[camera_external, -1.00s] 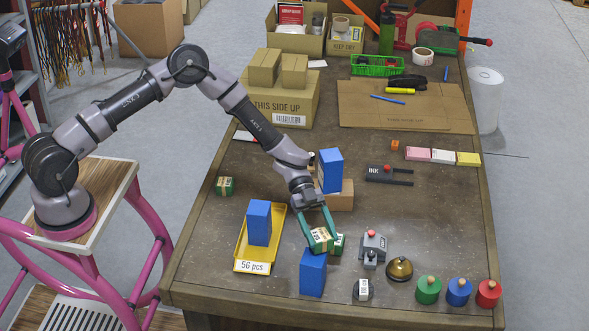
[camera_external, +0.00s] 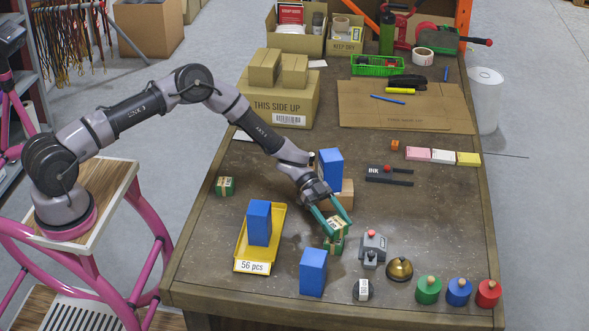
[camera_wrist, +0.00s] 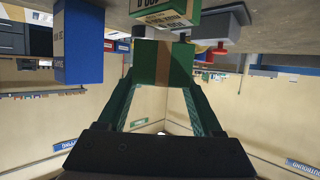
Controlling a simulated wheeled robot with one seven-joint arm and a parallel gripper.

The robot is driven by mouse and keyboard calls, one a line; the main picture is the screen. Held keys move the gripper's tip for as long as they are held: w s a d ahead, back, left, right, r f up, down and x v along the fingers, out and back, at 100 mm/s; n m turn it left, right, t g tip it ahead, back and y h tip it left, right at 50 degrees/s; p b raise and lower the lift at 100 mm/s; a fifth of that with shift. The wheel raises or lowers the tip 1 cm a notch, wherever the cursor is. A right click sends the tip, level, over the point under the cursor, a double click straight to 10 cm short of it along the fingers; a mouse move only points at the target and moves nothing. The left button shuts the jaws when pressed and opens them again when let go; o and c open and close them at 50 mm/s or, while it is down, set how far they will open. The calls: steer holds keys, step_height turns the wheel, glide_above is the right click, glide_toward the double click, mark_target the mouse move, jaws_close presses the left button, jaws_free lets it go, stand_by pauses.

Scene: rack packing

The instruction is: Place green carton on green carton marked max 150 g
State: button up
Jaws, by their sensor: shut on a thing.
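My gripper (camera_external: 336,222) is shut on a green carton (camera_external: 337,228) with a tan band, which also shows between the fingers in the wrist view (camera_wrist: 162,63). It is held right over a second green carton (camera_external: 332,245) standing on the table, left of the grey stamp-like device. In the wrist view, where the table is at the top, the second carton (camera_wrist: 165,14) shows beyond the held one, with print on its tan face. I cannot tell whether the two touch, and a "max 150 g" mark is not readable. Another green carton (camera_external: 225,186) stands apart at the left.
A blue box (camera_external: 313,272) stands in front, another blue box (camera_external: 259,222) on the yellow tray (camera_external: 246,252), and a third (camera_external: 330,170) behind my gripper by a cardboard box. The grey device (camera_external: 372,247) and brass bell (camera_external: 399,268) are close on the right.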

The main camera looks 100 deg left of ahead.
steer(key=shift+f, duration=1.35)
steer(key=o, duration=1.5)
steer(key=v, duration=1.2)
steer(key=s+d+r+g+y, duration=0.3)
steer(key=s+d+r+g, duration=0.15)
steer(key=d+r, duration=0.7)
steer(key=s+d+r+g+y, duration=0.4)
steer(key=d+r, duration=0.5)
steer(key=r, duration=0.6)
steer(key=s+d+r+n+t+y, duration=0.1)
steer(key=s+d+r, duration=0.2)
steer(key=s+r, duration=0.35)
steer(key=s+d+r+n+t+y, duration=0.1)
steer(key=s+d+r+t+y, duration=0.1)
steer(key=s+d+r, duration=0.45)
steer(key=s+r+n+t, duration=0.1)
steer(key=s, duration=0.4)
steer(key=s+a+n+t+y, duration=0.1)
steer(key=s, duration=0.4)
steer(key=s+r+t, duration=0.1)
steer(key=s, duration=0.5)
steer(key=shift+a+r+n+y, duration=0.3)
steer(key=shift+a+n, duration=0.1)
